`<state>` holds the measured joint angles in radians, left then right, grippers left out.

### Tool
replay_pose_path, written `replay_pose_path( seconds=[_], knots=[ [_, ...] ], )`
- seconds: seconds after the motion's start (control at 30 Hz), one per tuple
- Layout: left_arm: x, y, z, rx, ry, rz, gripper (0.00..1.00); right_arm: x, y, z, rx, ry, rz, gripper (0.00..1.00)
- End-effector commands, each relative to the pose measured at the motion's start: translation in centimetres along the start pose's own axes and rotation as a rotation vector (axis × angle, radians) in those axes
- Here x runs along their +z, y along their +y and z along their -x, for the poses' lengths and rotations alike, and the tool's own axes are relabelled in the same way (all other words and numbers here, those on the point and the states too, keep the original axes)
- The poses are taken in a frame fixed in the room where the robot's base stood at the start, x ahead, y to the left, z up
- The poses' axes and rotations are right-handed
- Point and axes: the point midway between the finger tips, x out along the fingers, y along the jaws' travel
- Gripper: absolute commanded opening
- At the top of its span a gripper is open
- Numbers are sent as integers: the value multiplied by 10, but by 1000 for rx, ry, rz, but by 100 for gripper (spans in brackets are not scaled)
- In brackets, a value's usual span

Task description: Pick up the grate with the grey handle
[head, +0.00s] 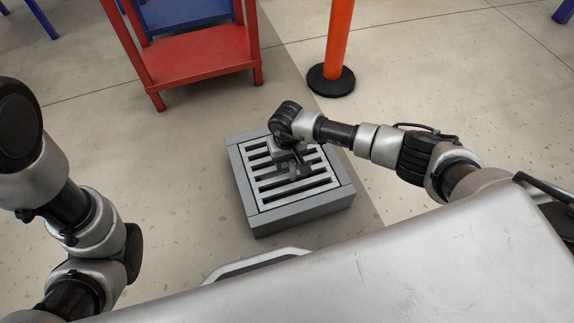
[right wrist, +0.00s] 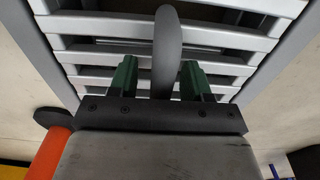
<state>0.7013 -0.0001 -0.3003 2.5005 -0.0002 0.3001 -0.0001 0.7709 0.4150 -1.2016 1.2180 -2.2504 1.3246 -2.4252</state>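The slatted light-grey grate (head: 265,187) lies in a grey square frame (head: 262,222) on the floor. It fills the top of the right wrist view (right wrist: 90,45). Its grey arched handle (right wrist: 168,40) rises from the slats. My right gripper (head: 296,168) is over the middle of the grate, pointing down. In the right wrist view its green fingers (right wrist: 158,75) stand apart, one on each side of the handle, with a visible gap on the left. Whether the right finger touches the handle is unclear. My left arm shows at the left, but its gripper is out of view.
A red and blue shelf (head: 195,62) stands on the floor behind the frame. An orange post (head: 338,40) on a black base stands behind it to the right. The floor left of the frame is clear.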

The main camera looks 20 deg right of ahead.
Motion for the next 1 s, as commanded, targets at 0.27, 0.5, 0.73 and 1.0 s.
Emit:
replay_pose_path(
  seconds=[0.27, 0.5, 0.73, 1.0],
  knots=[
    [0, 0, 0, 1, 1, 0, 43, 0, 0, 0, 0, 0, 0, 7],
    [0, 0, 0, 1, 0, 0, 43, 0, 0, 0, 0, 0, 0, 0],
    [0, 0, 0, 1, 0, 0, 43, -1, 0, 2, -2, 3, 0, 0],
    [3, -2, -7, 0, -1, 0, 43, -2, 0, 12, -1, 4, 0, 0]
  ],
)
